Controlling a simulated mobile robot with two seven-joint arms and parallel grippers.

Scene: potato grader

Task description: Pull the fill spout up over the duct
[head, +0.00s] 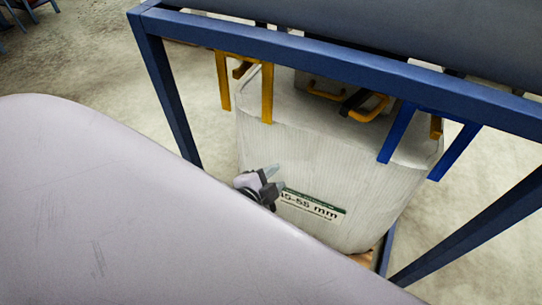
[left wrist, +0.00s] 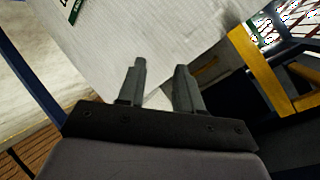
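A large white bulk bag (head: 310,165) with a "-55 mm" label (head: 312,203) hangs inside a blue frame. A pale piece (head: 318,86) shows at its top, partly behind the frame's bar; I cannot tell whether it is the fill spout. The duct cannot be made out clearly. My left gripper (head: 274,181) is in front of the bag's side, by the label and below the bag's top. My right gripper is not in view.
The blue frame (head: 172,90) has a post left of the bag and a bar across its top. Yellow straps (head: 267,92) and blue straps (head: 398,132) hang at the bag's corners. Yellow-and-black handles (head: 368,105) are near its top.

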